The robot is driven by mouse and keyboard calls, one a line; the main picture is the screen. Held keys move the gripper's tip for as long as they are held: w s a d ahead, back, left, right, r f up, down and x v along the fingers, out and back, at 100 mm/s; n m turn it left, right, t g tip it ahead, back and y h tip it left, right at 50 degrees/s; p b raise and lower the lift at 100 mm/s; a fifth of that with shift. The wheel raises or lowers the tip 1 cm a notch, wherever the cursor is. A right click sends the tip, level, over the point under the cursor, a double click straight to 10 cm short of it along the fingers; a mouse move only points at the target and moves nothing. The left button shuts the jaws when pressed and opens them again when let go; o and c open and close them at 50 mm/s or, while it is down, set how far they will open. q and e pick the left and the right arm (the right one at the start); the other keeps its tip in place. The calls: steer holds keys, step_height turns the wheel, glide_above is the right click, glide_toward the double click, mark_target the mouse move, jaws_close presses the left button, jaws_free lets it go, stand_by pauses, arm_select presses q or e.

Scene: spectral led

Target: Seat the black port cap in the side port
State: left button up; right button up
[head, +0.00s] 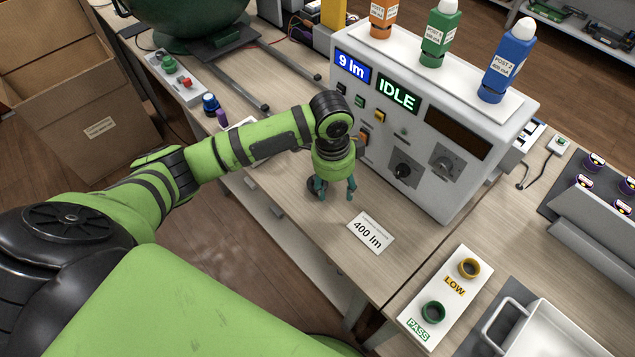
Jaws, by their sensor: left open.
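My left gripper (336,193) points down, open, just above the wooden table in front of the white instrument box. A small dark round piece (312,186), which looks like the black port cap, sits on the table beside its left finger. That finger partly covers the piece, and I cannot tell whether they touch. The dark green sphere (185,18) stands at the top left, cut off by the picture edge. I cannot make out a side port on it. My right gripper is not in view.
The instrument box (450,190) reads "9 lm" and "IDLE"; orange, green and blue bottles (508,60) stand on top. A "400 lm" card (371,233) lies in front. A LOW/PASS plate (447,298) and white tray (545,325) are at lower right. Grey rails (285,60) lie near the sphere.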

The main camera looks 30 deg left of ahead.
arm_select(q)
steer(key=shift+g+y, duration=0.3)
steer(key=shift+y, duration=0.1)
steer(key=w+a+r, duration=0.1)
steer(key=a+r, duration=0.1)
steer(key=a, duration=0.1)
steer(key=w+a+r, duration=0.1)
steer(key=shift+w+a+r, duration=0.25)
steer(key=shift+w+a, duration=0.1)
steer(key=shift+a, duration=0.2)
steer(key=f, duration=0.2)
steer(key=f+p, duration=0.1)
steer(key=f, duration=0.3)
steer(key=shift+s+a+p, duration=0.2)
steer(key=shift+a+p, duration=0.2)
steer(key=shift+f, duration=0.4)
steer(key=shift+c, duration=0.4)
steer(key=c, duration=1)
